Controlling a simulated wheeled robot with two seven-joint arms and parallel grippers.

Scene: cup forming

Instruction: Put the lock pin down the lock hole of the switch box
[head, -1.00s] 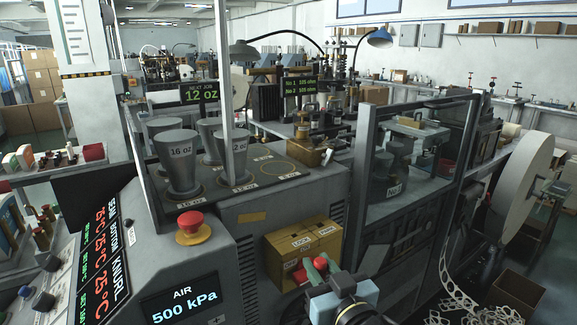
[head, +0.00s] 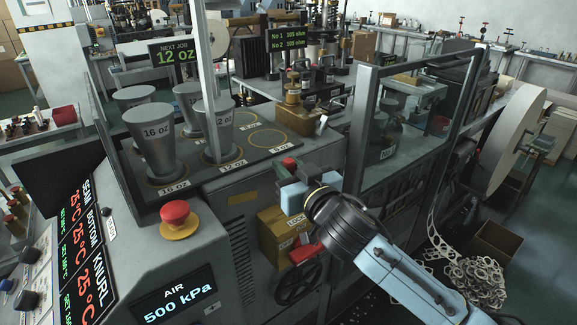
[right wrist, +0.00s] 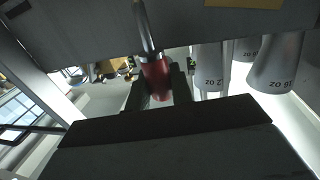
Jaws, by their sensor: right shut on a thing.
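The yellow switch box (head: 275,238) is on the front of the machine in the head view, with a red handle (head: 305,253) at its right side. My right gripper (head: 291,174) is above the box, in front of the machine's top edge. It is shut on the lock pin, whose red end (head: 289,162) shows at the fingers. In the right wrist view the red grip of the lock pin (right wrist: 156,82) sits between the fingers and its metal shank sticks out. The lock hole is not clearly visible; my right arm covers part of the box. My left gripper is not in view.
A red stop button (head: 176,216) stands on the console left of the box. Grey cup forms (head: 150,140) stand on the machine top. A black handwheel (head: 298,284) is below the box, and a framed guard (head: 362,130) is at right.

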